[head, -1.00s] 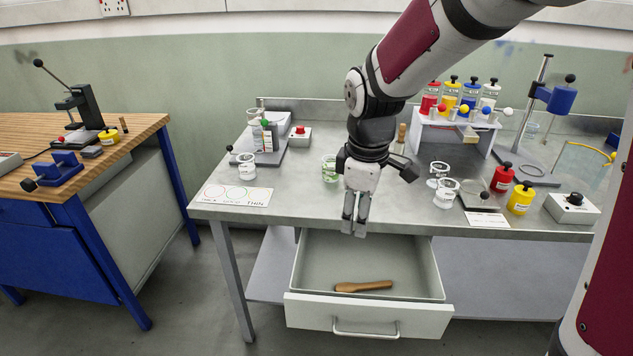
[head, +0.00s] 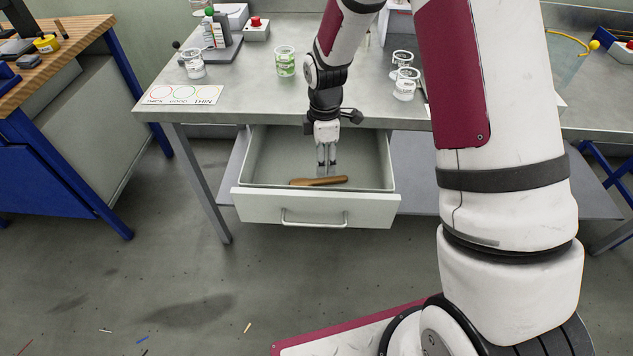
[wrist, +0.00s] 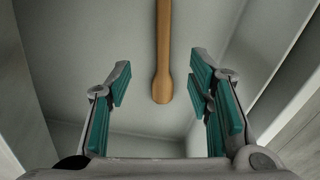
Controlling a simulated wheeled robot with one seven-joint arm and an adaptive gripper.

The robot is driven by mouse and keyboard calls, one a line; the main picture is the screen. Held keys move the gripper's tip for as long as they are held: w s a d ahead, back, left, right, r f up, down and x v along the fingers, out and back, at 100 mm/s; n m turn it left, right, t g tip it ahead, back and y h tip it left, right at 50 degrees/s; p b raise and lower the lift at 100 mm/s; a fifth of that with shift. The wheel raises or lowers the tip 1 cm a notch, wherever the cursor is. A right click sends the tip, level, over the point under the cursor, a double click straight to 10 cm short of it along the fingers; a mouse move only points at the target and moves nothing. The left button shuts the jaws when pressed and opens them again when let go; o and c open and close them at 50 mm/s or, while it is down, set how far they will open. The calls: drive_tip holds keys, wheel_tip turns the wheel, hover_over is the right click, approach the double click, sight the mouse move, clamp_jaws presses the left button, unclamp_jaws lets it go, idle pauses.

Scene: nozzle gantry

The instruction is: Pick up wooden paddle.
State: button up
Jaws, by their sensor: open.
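The wooden paddle (head: 318,181) lies flat in the open white drawer (head: 290,205) under the metal table, near the drawer's front wall. My gripper (head: 327,172) points down into the drawer just above the paddle. In the wrist view the open teal-padded fingers of my gripper (wrist: 162,110) stand apart on either side of the paddle (wrist: 163,60), with nothing between them touching it. The paddle's rounded end shows between the fingers; its other end runs out of the top of the wrist view.
The drawer's walls rise close around my gripper. The metal table (head: 240,105) above carries a green-filled beaker (head: 285,62), glass jars (head: 405,84) and a card with coloured rings (head: 182,95). Open floor lies in front of the drawer.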

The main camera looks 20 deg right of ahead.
sight(324, 179)
drive_tip(key=shift+s+d+f, duration=0.1)
drive_tip(key=shift+f, duration=1.55)
drive_tip(key=shift+s+d+f, duration=0.1)
drive_tip(key=shift+f, duration=1.55)
drive_tip(key=c, duration=1.1)
